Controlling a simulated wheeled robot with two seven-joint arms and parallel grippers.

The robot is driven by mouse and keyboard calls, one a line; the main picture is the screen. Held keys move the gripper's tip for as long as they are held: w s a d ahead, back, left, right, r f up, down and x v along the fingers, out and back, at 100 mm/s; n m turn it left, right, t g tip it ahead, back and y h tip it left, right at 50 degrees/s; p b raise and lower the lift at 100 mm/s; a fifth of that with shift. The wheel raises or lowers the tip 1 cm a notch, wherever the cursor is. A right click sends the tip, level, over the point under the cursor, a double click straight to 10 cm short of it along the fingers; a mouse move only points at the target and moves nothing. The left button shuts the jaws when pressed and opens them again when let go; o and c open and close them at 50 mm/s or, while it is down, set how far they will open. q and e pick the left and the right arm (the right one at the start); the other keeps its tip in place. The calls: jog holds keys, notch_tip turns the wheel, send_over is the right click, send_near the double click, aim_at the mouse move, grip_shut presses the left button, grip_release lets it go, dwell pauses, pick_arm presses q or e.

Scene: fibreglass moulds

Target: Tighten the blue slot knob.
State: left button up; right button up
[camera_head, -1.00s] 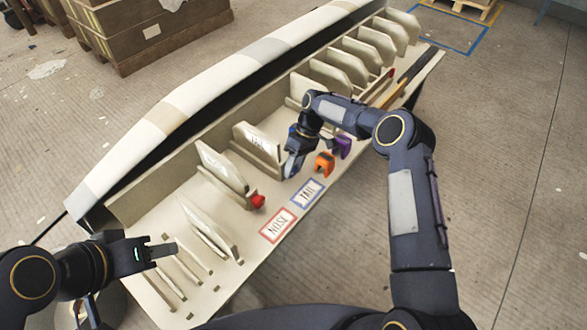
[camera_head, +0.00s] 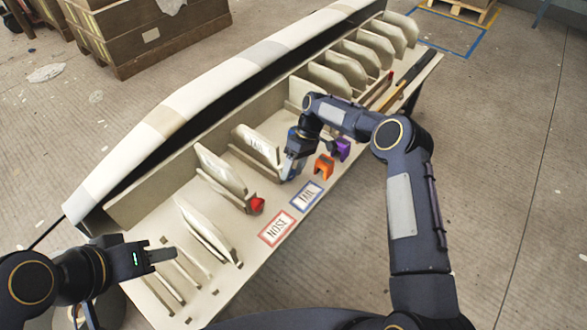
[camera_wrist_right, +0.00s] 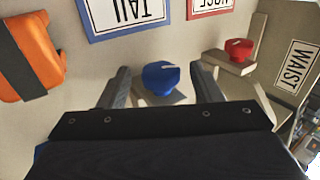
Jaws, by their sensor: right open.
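The blue slot knob (camera_wrist_right: 161,77) shows in the right wrist view, with a pale slot line on its top, on the end of a pale block. My right gripper (camera_head: 288,174) is open. Its two fingers stand on either side of the knob in the wrist view (camera_wrist_right: 161,84), with gaps visible beside it; I cannot tell how deep they reach. In the head view the gripper hides the knob. My left gripper (camera_head: 174,254) is at the lower left, away from the knob, over the near end of the mould table; its jaw opening is unclear.
A red knob (camera_head: 257,206) is on the neighbouring slot, also in the wrist view (camera_wrist_right: 239,50). An orange clamp-like piece (camera_head: 324,167) and a purple one (camera_head: 341,150) stand close by. NOSE (camera_head: 277,228) and TAIL (camera_head: 306,196) labels lie flat. Upright pale panels line the table.

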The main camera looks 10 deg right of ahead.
jog(key=v, duration=0.7)
jog(key=shift+r+p, duration=0.3)
jog(key=shift+p, duration=0.05)
jog(key=shift+w+d, duration=0.1)
jog(key=shift+d, duration=0.05)
